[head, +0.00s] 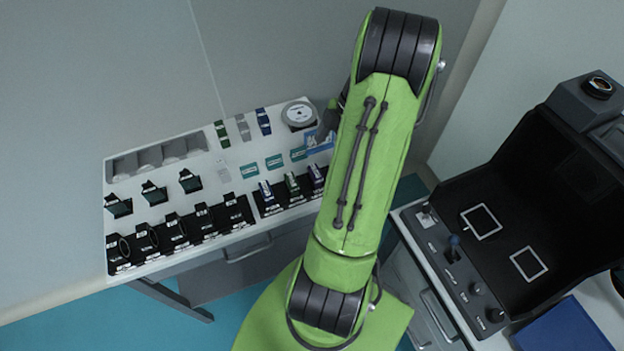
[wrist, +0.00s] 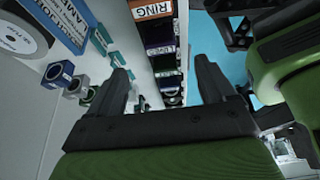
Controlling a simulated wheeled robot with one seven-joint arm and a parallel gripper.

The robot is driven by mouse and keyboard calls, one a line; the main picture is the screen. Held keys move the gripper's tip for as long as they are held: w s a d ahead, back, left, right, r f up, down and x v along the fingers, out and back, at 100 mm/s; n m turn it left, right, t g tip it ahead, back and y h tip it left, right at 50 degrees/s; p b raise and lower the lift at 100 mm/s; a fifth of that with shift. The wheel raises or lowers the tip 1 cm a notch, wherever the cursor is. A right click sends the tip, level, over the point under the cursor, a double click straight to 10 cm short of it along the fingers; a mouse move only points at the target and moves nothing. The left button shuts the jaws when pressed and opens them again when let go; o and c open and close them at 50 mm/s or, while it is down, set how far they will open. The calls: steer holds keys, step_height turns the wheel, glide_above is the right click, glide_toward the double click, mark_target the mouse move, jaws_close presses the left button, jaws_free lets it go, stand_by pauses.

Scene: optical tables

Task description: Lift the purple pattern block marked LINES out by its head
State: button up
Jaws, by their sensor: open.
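In the head view my arm hides most of the gripper.
Several black mounts (head: 175,228) stand along the white table's (head: 233,170) front left. A round grey disc (head: 298,113) and a blue sign (head: 318,140) are at the back right. A black instrument bench (head: 540,190) stands right of my arm.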

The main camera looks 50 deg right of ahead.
mark_target(317, 170)
steer(key=b+x, duration=0.1)
steer(key=x, duration=0.7)
steer(key=shift+a+f, duration=0.1)
steer(key=shift+f, duration=0.2)
steer(key=shift+r, duration=0.1)
steer(key=shift+c, duration=0.3)
steer(key=c, duration=1.1)
